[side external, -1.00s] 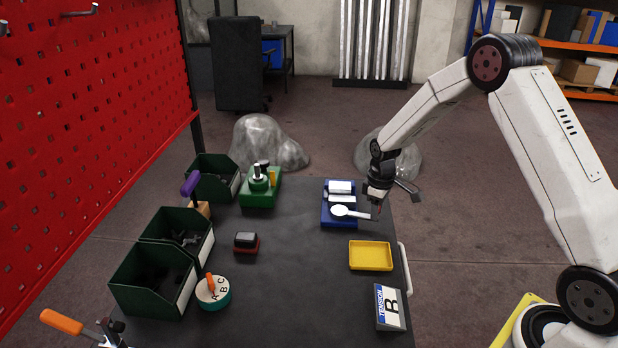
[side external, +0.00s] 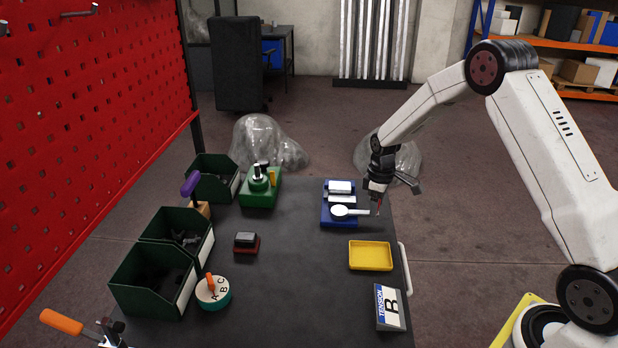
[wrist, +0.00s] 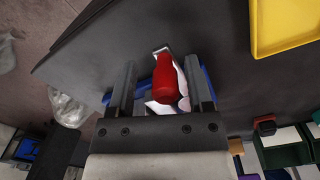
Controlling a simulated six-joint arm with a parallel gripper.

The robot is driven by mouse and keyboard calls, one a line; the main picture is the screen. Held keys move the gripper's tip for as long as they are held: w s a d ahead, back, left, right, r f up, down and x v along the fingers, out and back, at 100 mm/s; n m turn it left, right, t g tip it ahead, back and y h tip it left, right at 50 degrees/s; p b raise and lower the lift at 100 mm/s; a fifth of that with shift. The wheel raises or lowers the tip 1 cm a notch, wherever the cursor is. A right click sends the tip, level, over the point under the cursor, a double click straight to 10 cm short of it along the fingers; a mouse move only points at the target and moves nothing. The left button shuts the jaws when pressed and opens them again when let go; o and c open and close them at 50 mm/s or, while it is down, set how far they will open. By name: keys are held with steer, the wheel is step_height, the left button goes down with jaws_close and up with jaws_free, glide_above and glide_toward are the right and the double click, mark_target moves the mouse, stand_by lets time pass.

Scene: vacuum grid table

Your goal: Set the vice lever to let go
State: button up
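The blue vice (side external: 329,218) with pale jaw blocks (side external: 340,187) stands near the table's right side. Its lever has a round white hub (side external: 339,212) and a white arm pointing right, toward my gripper (side external: 377,208). In the wrist view, the lever's red handle (wrist: 167,78) lies between the two fingers of my gripper (wrist: 160,75). The fingers stand wide apart, with a visible gap on each side of the handle. The handle hides part of the white lever, and my gripper body hides most of the vice there.
A yellow tray (side external: 371,268) sits in front of the vice, with a TENSION B sign (side external: 390,316) nearer. A green fixture (side external: 258,199), a red-and-black block (side external: 247,250), an A-B-C dial (side external: 222,299) and green bins (side external: 145,308) stand left. The table's middle is clear.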

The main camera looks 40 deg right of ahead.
steer(key=shift+a, duration=0.1)
steer(key=shift+r, duration=3.9)
steer(key=shift+s, duration=0.1)
steer(key=shift+s+a+r, duration=0.15)
steer(key=shift+s+a, duration=0.1)
steer(key=shift+a, duration=0.25)
steer(key=s+a+r+m+t, duration=0.1)
steer(key=s+a+m, duration=0.3)
steer(key=s+a, duration=1)
steer(key=shift+s+m+t, duration=0.3)
steer(key=shift+s+t, duration=0.5)
steer(key=shift+s, duration=1.4)
